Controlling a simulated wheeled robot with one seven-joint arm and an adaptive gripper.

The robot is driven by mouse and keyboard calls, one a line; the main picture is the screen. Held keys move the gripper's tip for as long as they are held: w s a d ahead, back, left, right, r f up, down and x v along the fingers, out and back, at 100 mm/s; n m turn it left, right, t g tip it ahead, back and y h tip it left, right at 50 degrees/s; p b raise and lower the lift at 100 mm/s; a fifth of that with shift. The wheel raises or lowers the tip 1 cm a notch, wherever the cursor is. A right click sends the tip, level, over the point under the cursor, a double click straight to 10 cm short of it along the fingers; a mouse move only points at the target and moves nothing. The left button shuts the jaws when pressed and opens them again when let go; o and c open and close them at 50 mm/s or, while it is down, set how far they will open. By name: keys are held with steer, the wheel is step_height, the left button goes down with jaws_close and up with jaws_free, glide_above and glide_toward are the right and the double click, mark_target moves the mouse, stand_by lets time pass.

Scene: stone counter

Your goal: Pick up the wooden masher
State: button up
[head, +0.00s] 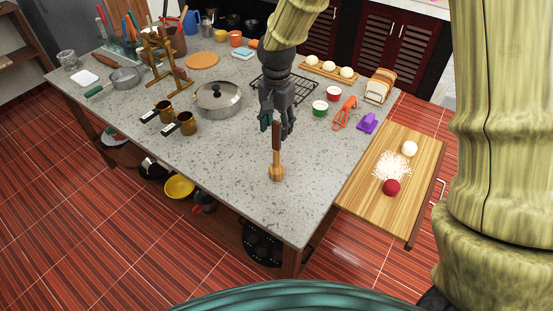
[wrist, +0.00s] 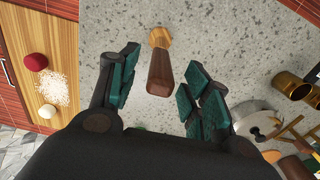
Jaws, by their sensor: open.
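The wooden masher (head: 276,158) stands upright on the stone counter (head: 226,150), with its light wooden head down and its dark brown handle up. In the wrist view the masher (wrist: 160,70) shows between the two fingers, its handle end pointing toward the palm. My gripper (head: 277,125) is above the masher with its fingers around the handle's upper part. In the wrist view my gripper (wrist: 158,88) is open, with a gap on both sides of the handle. I cannot tell from the head view whether a finger touches it.
A lidded pot (head: 218,98) and brass cups (head: 186,123) stand to the left. A wire rack (head: 290,86), small green and red cups (head: 320,108) and an orange peeler (head: 344,114) lie behind and right. A wooden board (head: 376,200) adjoins at right. The counter's front is clear.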

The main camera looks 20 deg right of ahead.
jaws_close()
steer(key=shift+r, duration=0.1)
